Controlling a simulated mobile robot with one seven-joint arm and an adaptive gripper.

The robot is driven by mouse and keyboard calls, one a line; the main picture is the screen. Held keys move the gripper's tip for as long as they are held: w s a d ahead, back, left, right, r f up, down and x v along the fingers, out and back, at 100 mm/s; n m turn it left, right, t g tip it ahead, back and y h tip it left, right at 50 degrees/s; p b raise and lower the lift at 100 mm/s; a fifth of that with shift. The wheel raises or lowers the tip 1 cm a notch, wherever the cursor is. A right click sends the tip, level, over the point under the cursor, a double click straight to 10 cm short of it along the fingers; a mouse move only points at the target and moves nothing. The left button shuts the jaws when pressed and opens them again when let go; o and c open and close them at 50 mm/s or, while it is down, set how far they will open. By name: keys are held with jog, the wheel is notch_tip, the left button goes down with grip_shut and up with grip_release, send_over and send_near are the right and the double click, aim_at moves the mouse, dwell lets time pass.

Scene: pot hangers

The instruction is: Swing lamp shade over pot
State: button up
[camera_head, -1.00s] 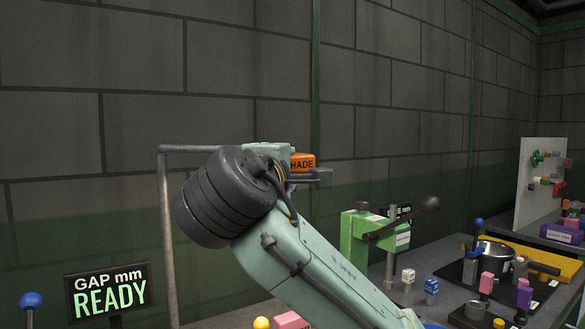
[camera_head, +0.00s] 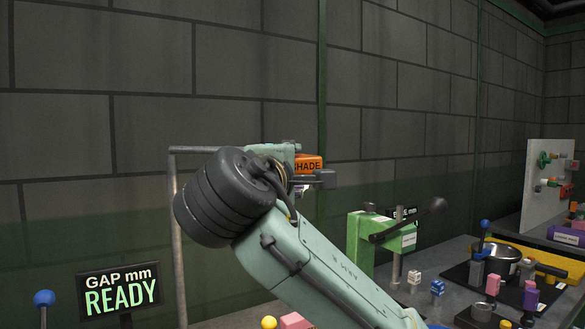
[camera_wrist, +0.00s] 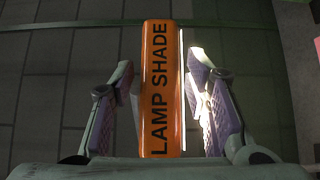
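The orange lamp shade block (camera_wrist: 160,90), lettered "LAMP SHADE", stands between the fingers of my gripper (camera_wrist: 167,95) in the wrist view. The fingers are on either side of it, with a gap showing at the left fingertip and a narrow one at the right, so they look open around it. In the head view only the shade's right part (camera_head: 309,165) shows behind my wrist, and my fingers are mostly hidden. A dark metal pot (camera_head: 500,258) stands on the bench at far right, apart from the shade. Whether another pot is below the shade is hidden by my arm.
A grey pipe frame (camera_head: 178,240) stands left of my arm. A "GAP mm READY" sign (camera_head: 120,290) and a blue-knobbed lever (camera_head: 44,298) are at lower left. A green lever fixture (camera_head: 372,240) and small blocks stand right. A brick wall (camera_head: 240,70) lies behind.

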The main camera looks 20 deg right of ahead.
jog(key=shift+o, duration=0.4)
jog(key=v, duration=1.2)
